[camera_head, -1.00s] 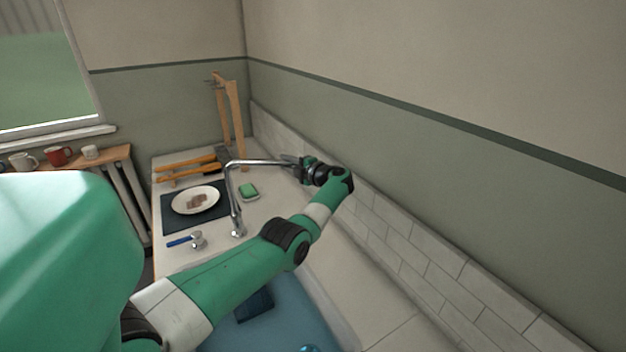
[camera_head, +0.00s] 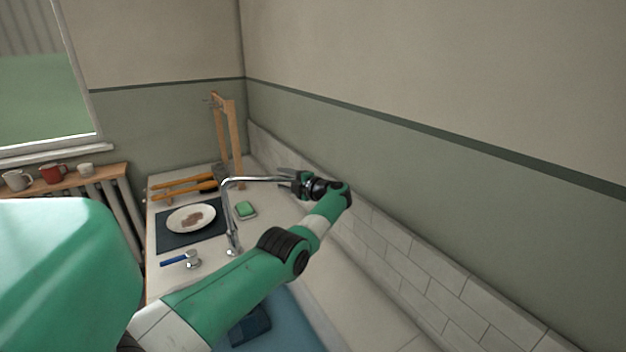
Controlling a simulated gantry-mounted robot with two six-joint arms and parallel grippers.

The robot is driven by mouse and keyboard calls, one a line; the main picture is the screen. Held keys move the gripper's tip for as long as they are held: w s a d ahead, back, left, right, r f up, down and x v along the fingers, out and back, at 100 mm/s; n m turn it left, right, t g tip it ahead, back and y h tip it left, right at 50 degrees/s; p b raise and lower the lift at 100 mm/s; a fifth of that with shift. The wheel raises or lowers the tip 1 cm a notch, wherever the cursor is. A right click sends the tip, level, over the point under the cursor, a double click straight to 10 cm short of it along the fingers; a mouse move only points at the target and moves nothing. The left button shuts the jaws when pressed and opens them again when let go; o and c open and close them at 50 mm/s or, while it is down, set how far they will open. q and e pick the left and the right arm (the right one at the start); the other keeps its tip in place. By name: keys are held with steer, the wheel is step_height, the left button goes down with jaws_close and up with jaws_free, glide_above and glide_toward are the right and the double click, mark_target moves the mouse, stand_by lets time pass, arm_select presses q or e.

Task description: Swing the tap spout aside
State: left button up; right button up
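The chrome tap (camera_head: 232,243) stands upright behind the blue basin. Its long spout (camera_head: 252,179) bends over at the top and reaches to the right. One finger shows just above the spout with a small gap; the gripper looks open. The other finger is hard to make out, and contact with the spout cannot be told. My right gripper is not in view.
A white plate (camera_head: 178,221) lies on a dark mat (camera_head: 167,241). A green sponge (camera_head: 245,208), a blue-handled tool (camera_head: 176,261) and a wooden frame (camera_head: 234,140) are on the counter. Mugs (camera_head: 53,173) stand on a shelf.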

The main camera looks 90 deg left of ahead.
arm_select(q)
steer(key=p+v, duration=0.2)
steer(key=v, duration=0.1)
steer(key=shift+a+r, duration=0.1)
steer(key=shift+r, duration=0.15)
steer(key=f+p+v, duration=0.1)
steer(key=v, duration=0.7)
steer(key=shift+w+d+r, duration=0.2)
steer(key=shift+d+r, duration=0.1)
steer(key=shift+d, duration=0.05)
steer(key=shift+c, duration=0.2)
